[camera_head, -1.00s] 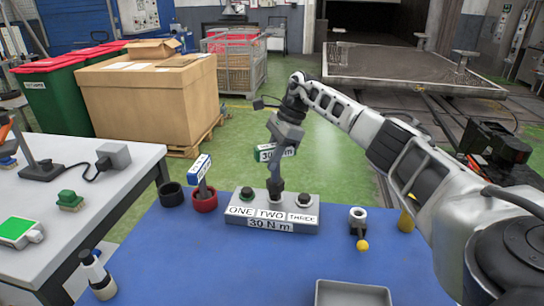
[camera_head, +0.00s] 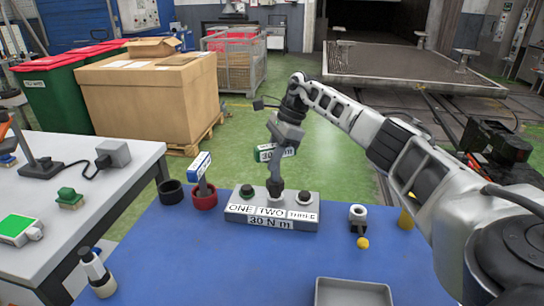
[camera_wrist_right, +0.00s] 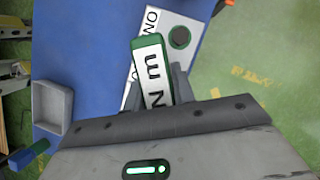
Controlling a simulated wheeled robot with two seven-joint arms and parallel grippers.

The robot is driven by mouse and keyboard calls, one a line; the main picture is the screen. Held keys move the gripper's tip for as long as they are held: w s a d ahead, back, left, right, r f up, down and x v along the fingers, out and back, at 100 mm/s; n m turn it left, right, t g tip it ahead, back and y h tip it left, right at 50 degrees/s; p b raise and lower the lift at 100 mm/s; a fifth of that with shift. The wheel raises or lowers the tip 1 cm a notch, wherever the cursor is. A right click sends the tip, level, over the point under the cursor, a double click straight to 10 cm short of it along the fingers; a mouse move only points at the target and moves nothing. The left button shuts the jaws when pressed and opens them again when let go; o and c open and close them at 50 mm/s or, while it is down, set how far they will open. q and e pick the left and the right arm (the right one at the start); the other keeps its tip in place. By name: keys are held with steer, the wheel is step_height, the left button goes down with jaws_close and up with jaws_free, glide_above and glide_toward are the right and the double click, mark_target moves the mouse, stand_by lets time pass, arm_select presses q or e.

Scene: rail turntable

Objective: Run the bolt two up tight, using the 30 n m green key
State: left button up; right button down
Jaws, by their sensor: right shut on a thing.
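The bolt block (camera_head: 233,215) is grey, on the blue table, with plates reading ONE, TWO, THREE and 30 N m. Bolt two is the middle one; the foot of the green key's shaft covers it. The green key (camera_head: 267,154), labelled 30 N m, stands roughly upright there. My right gripper (camera_head: 284,139) is shut on the key's upper part. In the right wrist view the green key (camera_wrist_right: 151,72) lies between the fingers, with part of the block (camera_wrist_right: 182,15) behind it. How fully the key sits on the bolt is hidden. My left gripper is out of view.
A blue-labelled key (camera_head: 201,167) stands in a red cup (camera_head: 205,200), beside an empty black cup (camera_head: 171,194). Right of the block are a white-topped holder (camera_head: 357,214) and a yellow ball (camera_head: 363,243). A grey tray (camera_head: 353,284) lies in front. Blue table between is clear.

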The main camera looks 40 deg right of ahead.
steer(key=shift+f+b, duration=0.5)
steer(key=shift+f, duration=0.3)
steer(key=shift+w+d+r+m+t+h+p, duration=0.1)
steer(key=shift+m+t+h+p, duration=0.4)
steer(key=shift+m+p, duration=1.15)
steer(key=shift+m+t+b, duration=0.35)
steer(key=shift+m+t, duration=0.05)
steer(key=shift+m, duration=0.55)
steer(key=m, duration=0.2)
steer(key=m+h, duration=0.1)
steer(key=m, duration=0.1)
steer(key=shift+w+d+t+h, duration=0.1)
steer(key=shift+d+t+h, duration=0.05)
steer(key=shift+t+h, duration=0.2)
steer(key=shift+m, duration=0.6)
steer(key=shift+h, duration=0.25)
